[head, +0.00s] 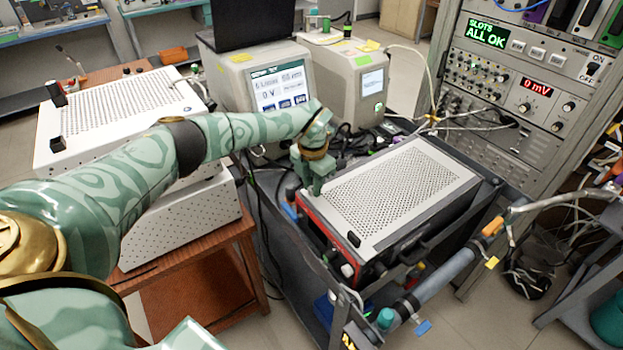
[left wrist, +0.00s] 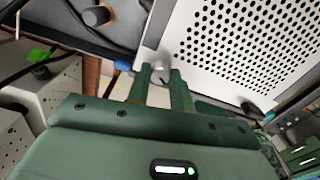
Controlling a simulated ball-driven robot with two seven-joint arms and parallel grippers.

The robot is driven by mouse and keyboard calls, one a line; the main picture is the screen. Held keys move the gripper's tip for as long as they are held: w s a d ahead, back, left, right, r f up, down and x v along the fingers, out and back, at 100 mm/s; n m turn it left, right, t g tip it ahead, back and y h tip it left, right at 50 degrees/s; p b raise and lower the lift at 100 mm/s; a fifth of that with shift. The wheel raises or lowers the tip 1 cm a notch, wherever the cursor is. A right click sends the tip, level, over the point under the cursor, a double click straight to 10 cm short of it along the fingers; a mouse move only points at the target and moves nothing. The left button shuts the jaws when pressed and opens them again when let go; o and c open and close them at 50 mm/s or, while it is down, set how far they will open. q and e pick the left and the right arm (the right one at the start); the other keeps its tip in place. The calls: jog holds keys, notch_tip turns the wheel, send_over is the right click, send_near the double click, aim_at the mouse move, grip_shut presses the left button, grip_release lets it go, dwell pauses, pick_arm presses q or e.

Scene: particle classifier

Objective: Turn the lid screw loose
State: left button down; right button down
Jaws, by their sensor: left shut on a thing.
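The perforated grey lid (head: 400,186) covers a red-and-black box on a dark cart. My left gripper (head: 315,188) reaches down at the lid's left corner. In the left wrist view, my left gripper's two fingers (left wrist: 161,80) are closed around a small silvery lid screw (left wrist: 160,74) next to the lid's edge (left wrist: 205,85). In the head view the screw is hidden behind the gripper. A black knob (head: 353,239) stands at the lid's near corner. My right gripper does not show.
The dark cart (head: 290,262) has a pipe (head: 440,285) along its near right side. A white perforated box (head: 125,105) stands to the left on a wooden table. Two instruments with screens (head: 278,92) stand behind, and a tall rack (head: 530,90) stands at the right.

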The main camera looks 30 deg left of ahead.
pick_arm(q)
jog(key=n+p, duration=0.1)
jog(key=n, duration=0.1)
jog(key=n+p, duration=0.1)
jog(key=shift+r+n, duration=0.2)
jog(key=shift+n, duration=0.2)
jog(key=n+p, duration=0.2)
jog(key=n, duration=0.1)
jog(key=shift+n, duration=0.3)
jog(key=n+p, duration=0.2)
jog(key=n, duration=0.4)
jog(key=shift+p, duration=0.4)
jog(key=n+p, duration=0.1)
jog(key=n, duration=0.3)
jog(key=shift+n+p, duration=0.3)
jog(key=shift+n, duration=0.1)
jog(key=n+p, duration=0.1)
jog(key=n, duration=0.3)
jog(key=shift+f, duration=0.15)
jog(key=shift+n, duration=0.3)
jog(key=c, duration=1.2)
grip_release()
jog(key=shift+c, duration=0.2)
